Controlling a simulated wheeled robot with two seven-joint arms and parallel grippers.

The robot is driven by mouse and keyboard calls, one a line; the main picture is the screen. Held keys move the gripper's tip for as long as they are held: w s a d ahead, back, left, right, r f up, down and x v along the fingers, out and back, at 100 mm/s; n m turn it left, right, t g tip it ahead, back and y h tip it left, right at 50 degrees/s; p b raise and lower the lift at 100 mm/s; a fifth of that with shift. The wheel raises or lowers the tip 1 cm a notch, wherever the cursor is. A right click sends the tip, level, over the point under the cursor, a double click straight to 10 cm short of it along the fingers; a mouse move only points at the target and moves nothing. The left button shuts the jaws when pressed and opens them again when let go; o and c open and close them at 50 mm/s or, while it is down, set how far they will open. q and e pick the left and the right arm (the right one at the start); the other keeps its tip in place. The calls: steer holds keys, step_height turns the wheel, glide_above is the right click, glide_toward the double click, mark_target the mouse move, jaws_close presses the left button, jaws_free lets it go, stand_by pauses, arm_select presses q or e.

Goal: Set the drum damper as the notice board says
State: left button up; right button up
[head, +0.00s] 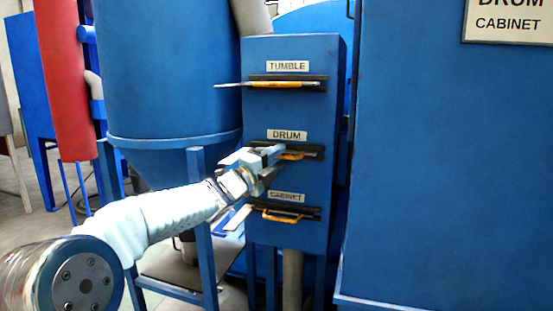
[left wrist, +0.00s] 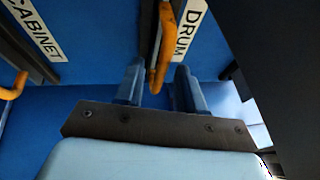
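The drum damper's orange handle (head: 290,156) sits in a dark slot under the DRUM label (head: 287,134), in the middle of a blue panel. My left gripper (head: 272,160) is at this handle, reaching in from the left. In the left wrist view the orange handle (left wrist: 160,65) lies between my two blue fingers (left wrist: 160,88), with a gap on each side, so the gripper is open around it. The gripper partly hides the slot's left part in the head view. No notice board with a setting is readable. My right gripper is not in view.
The TUMBLE handle (head: 290,85) is above and the CABINET handle (head: 282,216) below; thin plates stick out left from both slots. A blue hopper (head: 165,70) stands left, and a large blue cabinet (head: 450,170) right. A sign (head: 508,22) reads DRUM CABINET, cut off at the top.

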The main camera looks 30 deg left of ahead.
arm_select(q)
jaws_close()
stand_by(0.3)
steer(key=s+d+b, duration=0.2)
steer(key=s+b, duration=0.1)
steer(key=s, duration=0.7)
steer(key=shift+d+f+b, duration=0.15)
steer(key=shift+d+b, duration=0.15)
steer(key=shift+b, duration=0.05)
jaws_free()
steer(key=shift+s, duration=0.1)
